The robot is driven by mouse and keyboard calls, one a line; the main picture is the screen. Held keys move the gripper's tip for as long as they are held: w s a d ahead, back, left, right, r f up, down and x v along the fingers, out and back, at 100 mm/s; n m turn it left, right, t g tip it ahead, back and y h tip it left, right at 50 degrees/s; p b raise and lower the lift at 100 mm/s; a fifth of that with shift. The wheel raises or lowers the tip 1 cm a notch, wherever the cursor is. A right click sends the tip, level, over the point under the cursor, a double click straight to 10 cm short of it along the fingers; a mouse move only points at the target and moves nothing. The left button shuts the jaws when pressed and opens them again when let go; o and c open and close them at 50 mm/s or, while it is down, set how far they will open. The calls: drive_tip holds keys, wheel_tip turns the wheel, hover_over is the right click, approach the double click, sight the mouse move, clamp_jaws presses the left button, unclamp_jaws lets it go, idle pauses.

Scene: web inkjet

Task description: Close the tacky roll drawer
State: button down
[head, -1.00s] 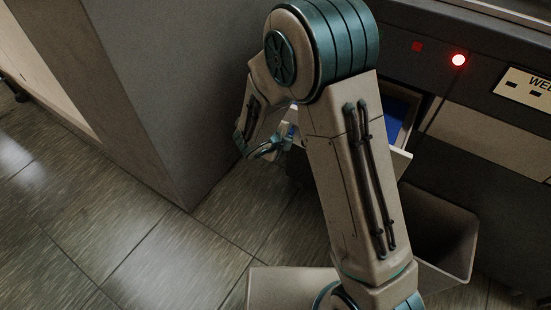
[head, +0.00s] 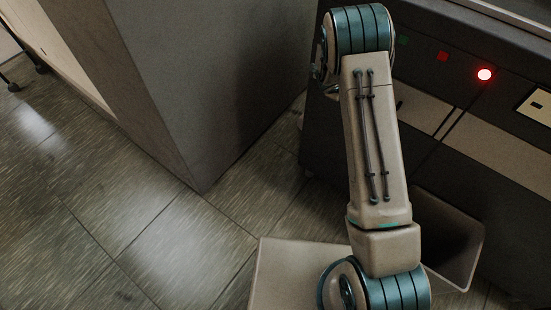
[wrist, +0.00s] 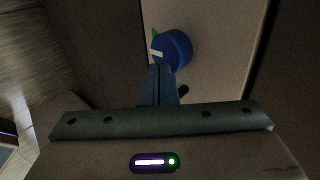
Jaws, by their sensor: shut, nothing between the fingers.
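The drawer's beige front (head: 425,108) shows in part to the right of my arm in the head view. It looks flush with the dark cabinet face, with no open inside visible. My arm covers its left part. In the wrist view a beige panel (wrist: 215,35) fills the upper middle, with a round blue knob (wrist: 174,47) bearing a white mark and a green mark beside it. My gripper (wrist: 162,70) is shut and empty, its fingertips just below the knob in the picture. I cannot tell whether they touch. The head view hides my gripper behind the arm.
The dark cabinet (head: 450,170) carries a lit red lamp (head: 484,74) and a dim red button (head: 442,56). An open grey bin (head: 462,240) stands below, right of my arm. A large grey block (head: 215,80) stands at left. Tiled floor (head: 130,220) is clear between.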

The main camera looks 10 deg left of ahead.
drive_tip(key=shift+w+d+r, duration=0.15)
drive_tip(key=shift+w+d, duration=0.3)
drive_tip(key=shift+w, duration=0.05)
drive_tip(key=shift+d+r, duration=0.1)
